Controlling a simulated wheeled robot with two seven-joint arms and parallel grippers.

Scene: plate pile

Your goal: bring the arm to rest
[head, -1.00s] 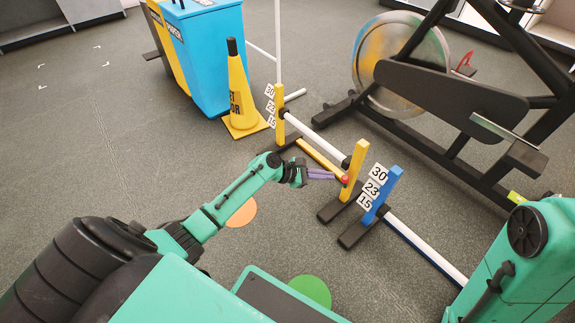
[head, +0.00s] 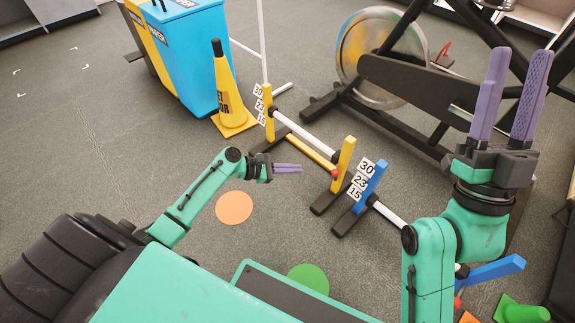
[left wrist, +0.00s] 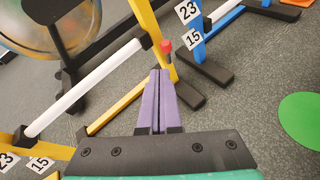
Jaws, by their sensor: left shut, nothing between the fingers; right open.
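My left gripper (head: 299,169) is shut and empty, with its purple fingers together and pointing right in the head view. It is held above the floor, short of the yellow hurdle post (head: 343,165). In the left wrist view its fingers (left wrist: 160,76) lie side by side, with the yellow post and a red-tipped peg (left wrist: 166,45) just beyond. My right gripper (head: 519,54) is raised at the right of the head view, open and empty, with its two purple fingers apart and pointing up.
A blue hurdle post (head: 367,187) stands beside the yellow one. An exercise bike (head: 430,90) stands behind, and a yellow cone (head: 228,95) and a blue bin (head: 190,55) at the back. Orange (head: 234,207) and green (head: 309,278) discs lie on the floor. Floor on the left is clear.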

